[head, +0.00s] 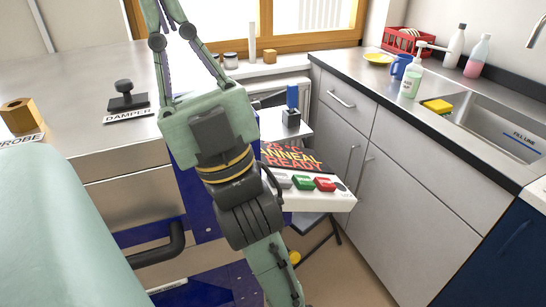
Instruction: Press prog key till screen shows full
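A control panel (347,200) with a sloped dark screen (312,164) sits right of my wrist. The screen shows large orange text reading "ANNEAL" and "READY"; a line above it is partly hidden, with "28" perhaps showing. Below are a green key (303,183), a red key (325,184), a pale key (280,182) and a small dark round part at the right end. I cannot read any key label, so I cannot tell which is prog. My wrist hides the panel's left side.
A blue-handled switch (292,105) stands behind the panel. A steel top at left carries a black damper knob (127,97) and a tan probe block (20,116). A sink counter (400,105) with bottles runs along the right.

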